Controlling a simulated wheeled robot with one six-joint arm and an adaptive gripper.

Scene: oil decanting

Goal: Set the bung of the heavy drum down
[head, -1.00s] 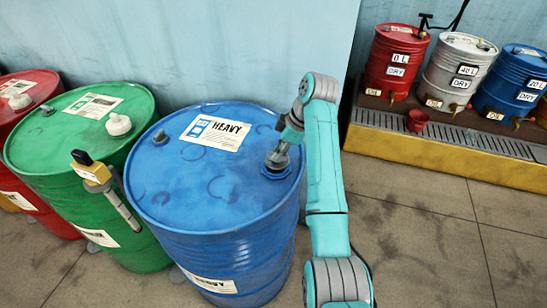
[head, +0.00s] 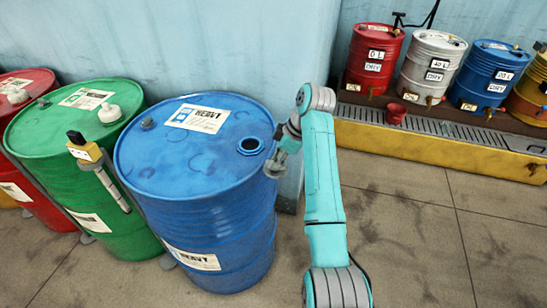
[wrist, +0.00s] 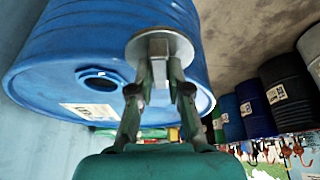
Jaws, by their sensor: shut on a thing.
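The heavy drum (head: 205,210) is blue, with a label reading HEAVY on its lid. Its bung hole (head: 250,146) is open at the right of the lid; the hole also shows in the wrist view (wrist: 100,78). My gripper (head: 283,157) is just right of the drum's rim. In the wrist view my gripper (wrist: 159,88) is shut on the bung (wrist: 160,44), a grey metal disc with a square block on it. The bung also shows at the fingertips in the head view (head: 275,169), clear of the hole. A smaller plug (head: 147,123) sits in the lid's left part.
A green drum (head: 60,140) and a red drum (head: 40,205) stand to the left. A yellow-handled tool (head: 85,152) is between the green and blue drums. Small labelled drums stand on a grated yellow-edged platform (head: 440,150) at the back right. The floor (head: 420,240) at right is clear.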

